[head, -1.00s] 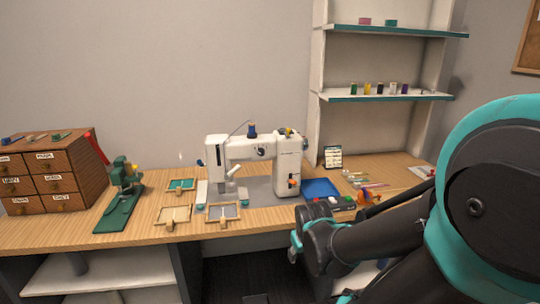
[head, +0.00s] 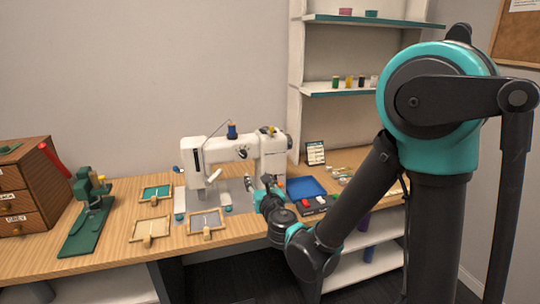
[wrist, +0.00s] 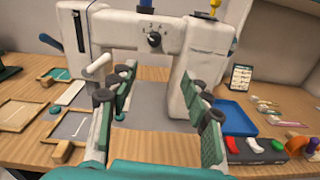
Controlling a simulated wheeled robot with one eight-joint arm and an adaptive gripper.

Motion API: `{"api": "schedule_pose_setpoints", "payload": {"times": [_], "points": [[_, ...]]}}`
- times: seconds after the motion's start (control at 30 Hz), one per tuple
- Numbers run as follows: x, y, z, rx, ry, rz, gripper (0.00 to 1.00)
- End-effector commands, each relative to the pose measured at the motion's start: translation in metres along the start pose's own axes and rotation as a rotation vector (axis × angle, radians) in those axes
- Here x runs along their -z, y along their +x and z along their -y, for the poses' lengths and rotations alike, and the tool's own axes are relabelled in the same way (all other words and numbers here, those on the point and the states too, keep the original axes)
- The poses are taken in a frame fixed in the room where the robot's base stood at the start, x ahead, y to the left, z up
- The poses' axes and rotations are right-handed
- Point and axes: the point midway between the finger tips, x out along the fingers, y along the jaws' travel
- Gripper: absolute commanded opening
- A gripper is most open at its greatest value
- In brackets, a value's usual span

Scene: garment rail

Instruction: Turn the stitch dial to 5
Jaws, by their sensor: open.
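The white sewing machine (head: 240,160) stands on the wooden table. My gripper (wrist: 157,82) is open and empty. Its two green-padded fingers point toward the machine, with the dial above and beyond the gap between them, untouched. In the head view my gripper (head: 260,187) is in front of the machine's right part, lower than the dial.
A blue tray (wrist: 233,117) and a block with red, white and green pieces (wrist: 255,148) lie to the right. A small card (wrist: 241,77) stands behind. Wooden frames (head: 206,222) and a green press (head: 90,215) are to the left.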

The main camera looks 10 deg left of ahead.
Motion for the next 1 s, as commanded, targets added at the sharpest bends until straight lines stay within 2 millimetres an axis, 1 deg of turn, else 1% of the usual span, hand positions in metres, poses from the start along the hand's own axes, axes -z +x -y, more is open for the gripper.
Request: {"api": "schedule_pose_setpoints", "payload": {"times": [0.03, 0.1, 0.17, 0.27, 0.37, 0.8, 1.0], "points": [[0.001, 0.000, -0.011, -0.024, -0.038, 0.007, 0.49], [0.001, 0.001, -0.019, -0.042, -0.071, 0.014, 0.49], [0.001, 0.004, -0.022, -0.047, -0.083, 0.016, 0.49], [0.000, 0.014, -0.021, -0.043, -0.083, 0.016, 0.49], [0.000, 0.031, -0.021, -0.043, -0.081, 0.016, 0.49], [-0.001, 0.118, -0.024, -0.042, -0.078, 0.015, 0.49], [-0.002, 0.151, -0.025, -0.042, -0.077, 0.015, 0.49]]}}
